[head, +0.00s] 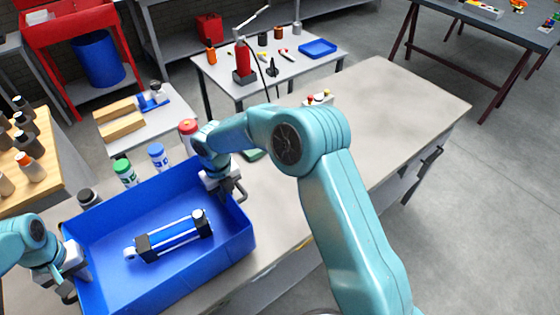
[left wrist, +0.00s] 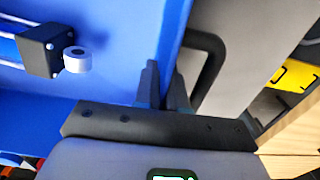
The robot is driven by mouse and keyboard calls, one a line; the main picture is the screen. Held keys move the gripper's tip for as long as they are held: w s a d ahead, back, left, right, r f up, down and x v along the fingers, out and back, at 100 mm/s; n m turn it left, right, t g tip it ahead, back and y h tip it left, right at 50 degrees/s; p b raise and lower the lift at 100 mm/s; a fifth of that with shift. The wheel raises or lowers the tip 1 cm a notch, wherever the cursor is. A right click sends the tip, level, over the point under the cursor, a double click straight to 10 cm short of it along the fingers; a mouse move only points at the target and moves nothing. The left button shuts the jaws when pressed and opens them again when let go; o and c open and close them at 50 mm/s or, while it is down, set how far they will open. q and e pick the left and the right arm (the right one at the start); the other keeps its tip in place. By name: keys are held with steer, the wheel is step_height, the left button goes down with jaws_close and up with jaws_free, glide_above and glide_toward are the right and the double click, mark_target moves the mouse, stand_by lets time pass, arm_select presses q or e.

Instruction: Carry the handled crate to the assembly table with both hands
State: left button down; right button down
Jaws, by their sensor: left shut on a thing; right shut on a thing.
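The handled crate (head: 218,264) is an open blue box in the head view, over the left part of a long grey bench. I cannot tell whether it touches the bench top. A cylinder with black end blocks (head: 172,240) lies inside; one end block also shows in the left wrist view (left wrist: 40,52). My left gripper (head: 74,280) is shut at the crate's left side; in the left wrist view its fingers (left wrist: 163,88) are at the wall by a black handle (left wrist: 212,55). My right gripper (head: 230,188) is shut at the crate's opposite side. The exact grip there is partly hidden.
The long grey bench (head: 385,105) is mostly clear to the right. Bottles with green (head: 125,172), blue (head: 157,155) and red caps stand behind the crate. A small table with tools (head: 225,75) is behind, a dark table (head: 480,25) at top right. Floor is open at right.

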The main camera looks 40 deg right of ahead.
arm_select(q)
steer(key=shift+w+f, duration=0.1)
steer(key=shift+f, duration=0.3)
arm_select(e)
steer(key=shift+w+f, duration=0.15)
steer(key=shift+f, duration=0.2)
arm_select(q)
steer(key=shift+f+b, duration=0.6)
steer(key=shift+b, duration=0.35)
arm_select(e)
steer(key=shift+f, duration=0.65)
arm_select(q)
steer(key=c, duration=1.2)
jaws_free()
steer(key=shift+s, duration=0.2)
arm_select(e)
steer(key=c, duration=1.2)
jaws_free()
steer(key=shift+s, duration=0.25)
arm_select(q)
steer(key=shift+r, duration=3.95)
arm_select(e)
steer(key=shift+r, duration=0.15)
step_height(320, 180, up, 11)
steer(key=shift+r, duration=0.35)
